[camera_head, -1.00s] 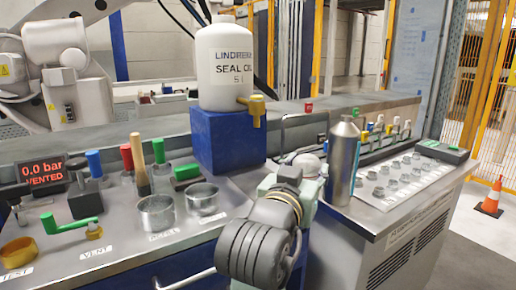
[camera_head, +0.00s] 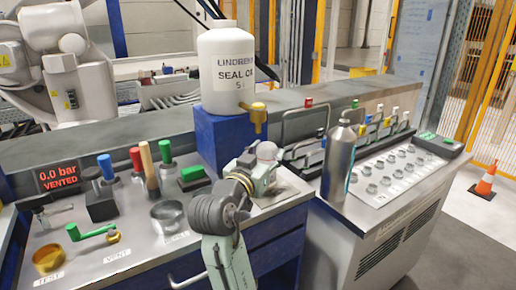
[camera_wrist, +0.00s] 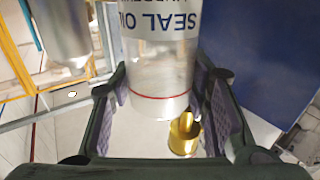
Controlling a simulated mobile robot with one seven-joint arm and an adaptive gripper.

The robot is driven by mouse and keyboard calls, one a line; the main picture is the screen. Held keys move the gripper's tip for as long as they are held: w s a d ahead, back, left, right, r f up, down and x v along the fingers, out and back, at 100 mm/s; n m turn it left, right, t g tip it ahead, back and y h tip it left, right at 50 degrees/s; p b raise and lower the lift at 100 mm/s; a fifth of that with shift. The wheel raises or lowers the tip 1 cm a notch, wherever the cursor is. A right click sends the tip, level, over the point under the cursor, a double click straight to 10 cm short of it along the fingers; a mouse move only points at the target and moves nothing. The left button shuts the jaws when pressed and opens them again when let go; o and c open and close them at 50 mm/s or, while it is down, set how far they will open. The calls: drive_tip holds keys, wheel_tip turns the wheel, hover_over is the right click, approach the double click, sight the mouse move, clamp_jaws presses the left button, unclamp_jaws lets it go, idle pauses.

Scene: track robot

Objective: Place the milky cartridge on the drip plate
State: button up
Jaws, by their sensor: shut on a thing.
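My gripper (camera_wrist: 160,105) is shut on a pale, see-through cylinder with a red ring, which I take for the milky cartridge (camera_wrist: 160,85). In the head view my gripper (camera_head: 262,168) is in front of the blue block's right side, near the yellow tap. A rounded whitish top (camera_head: 267,150) shows at its end there, and the arm hides most of what it holds. A brass-coloured piece (camera_wrist: 184,135) shows between the fingers in the wrist view.
The white seal oil bottle (camera_head: 228,75) stands on the blue block (camera_head: 222,140), with the yellow tap (camera_head: 256,112) at its front. A silver bottle (camera_head: 338,165) stands to the right. Cups, handles and a pressure display (camera_head: 60,175) occupy the left bench.

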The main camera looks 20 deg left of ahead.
drive_tip(key=w+a, duration=0.1)
drive_tip(key=w+a+p, duration=0.1)
drive_tip(key=a, duration=0.1)
drive_tip(key=shift+w+a+r, duration=0.1)
drive_tip(key=shift+w+a, duration=0.05)
drive_tip(key=shift+w, duration=0.05)
drive_tip(key=shift+f, duration=0.35)
drive_tip(key=shift+f, duration=0.15)
